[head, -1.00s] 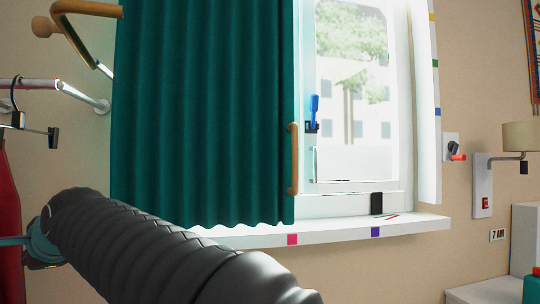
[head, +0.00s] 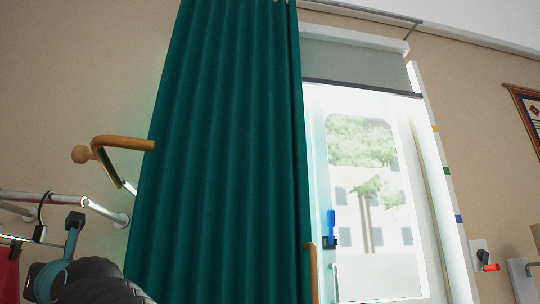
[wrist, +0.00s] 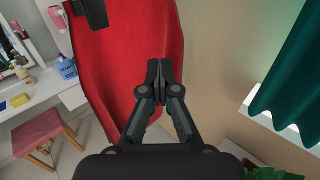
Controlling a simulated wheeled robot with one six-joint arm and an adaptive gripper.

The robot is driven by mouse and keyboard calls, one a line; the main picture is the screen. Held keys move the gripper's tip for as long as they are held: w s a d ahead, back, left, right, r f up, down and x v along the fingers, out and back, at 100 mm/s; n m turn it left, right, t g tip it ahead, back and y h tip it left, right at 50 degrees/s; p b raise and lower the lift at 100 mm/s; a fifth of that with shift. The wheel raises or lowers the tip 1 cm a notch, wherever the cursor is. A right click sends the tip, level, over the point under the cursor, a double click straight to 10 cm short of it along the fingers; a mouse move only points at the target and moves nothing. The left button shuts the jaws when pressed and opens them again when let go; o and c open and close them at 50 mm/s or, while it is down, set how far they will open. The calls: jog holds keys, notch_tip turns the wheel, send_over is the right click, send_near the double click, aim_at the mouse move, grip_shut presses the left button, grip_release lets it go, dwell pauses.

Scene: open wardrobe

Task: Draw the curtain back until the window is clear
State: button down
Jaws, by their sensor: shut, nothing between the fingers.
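The green curtain (head: 220,150) hangs in folds over the left of the window in the head view. Its right edge stands beside the bare window glass (head: 370,190). A wooden handle (head: 311,275) runs upright along that edge, cut off by the picture's bottom. In the wrist view the curtain's lower part (wrist: 295,75) hangs at the right. My gripper (wrist: 158,68) is shut and empty in front of a red garment (wrist: 120,70), well to the left of the curtain and apart from it. Whether it touches the garment I cannot tell.
A wooden hook arm (head: 120,142) juts from the wall left of the curtain, above a clothes rail (head: 75,202). A rolled grey blind (head: 355,68) is above the glass. A pink stool (wrist: 45,135) and a white desk (wrist: 60,85) stand at the wrist view's left.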

jog(key=w+d, duration=0.6)
jog(key=d, duration=0.9)
jog(key=w+d, duration=0.7)
jog(key=d, duration=0.8)
jog(key=w+d, duration=0.7)
jog(key=d, duration=0.8)
jog(key=shift+w+d, duration=0.15)
jog(key=shift+w, duration=0.05)
dwell(2.2)
jog(key=c, duration=1.9)
grip_release()
jog(key=o, duration=1.1)
